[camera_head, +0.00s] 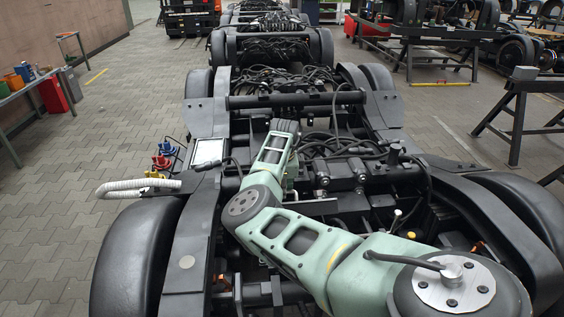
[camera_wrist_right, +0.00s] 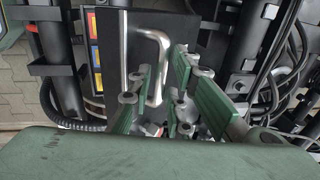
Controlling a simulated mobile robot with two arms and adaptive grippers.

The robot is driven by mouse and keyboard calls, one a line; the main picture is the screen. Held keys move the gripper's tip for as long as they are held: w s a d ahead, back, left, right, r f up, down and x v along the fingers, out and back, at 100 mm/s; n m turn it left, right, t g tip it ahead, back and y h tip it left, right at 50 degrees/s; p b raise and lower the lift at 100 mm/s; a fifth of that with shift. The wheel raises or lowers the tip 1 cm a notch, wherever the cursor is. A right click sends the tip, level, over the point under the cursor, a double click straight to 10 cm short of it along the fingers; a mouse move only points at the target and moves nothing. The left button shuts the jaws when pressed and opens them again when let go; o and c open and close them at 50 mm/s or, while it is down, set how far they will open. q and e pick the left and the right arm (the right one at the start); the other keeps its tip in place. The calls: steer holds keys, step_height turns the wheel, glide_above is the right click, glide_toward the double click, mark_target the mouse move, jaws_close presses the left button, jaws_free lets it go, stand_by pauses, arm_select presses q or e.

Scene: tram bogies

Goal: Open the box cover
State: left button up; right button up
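In the right wrist view a dark box (camera_wrist_right: 118,52) carries a bent silver handle (camera_wrist_right: 160,48) and a strip of red, blue and yellow labels on its left. Where its cover parts from the box I cannot tell. My right gripper (camera_wrist_right: 162,65) has its green fingers spread over the box front, with the handle's upright bar showing between them. I see no firm contact with it. In the head view my right arm reaches forward over the bogie, and its fingers are not clear there. My left gripper is not in view.
In the head view the bogie (camera_head: 198,115) has pipes, cables and black wheels around my arm. A light grey panel (camera_head: 208,152) and a white corrugated hose (camera_head: 140,187) sit on its left side. Paved floor lies free at left; a trestle (camera_head: 518,105) stands at right.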

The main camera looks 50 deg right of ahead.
jaws_close()
steer(key=w+d+r+b, duration=0.1)
steer(key=w+d+b, duration=0.2)
steer(key=w+b, duration=0.1)
steer(key=shift+w+d+r+b, duration=0.35)
steer(key=shift+b, duration=0.25)
stand_by(0.4)
steer(key=shift+o, duration=2)
jaws_free()
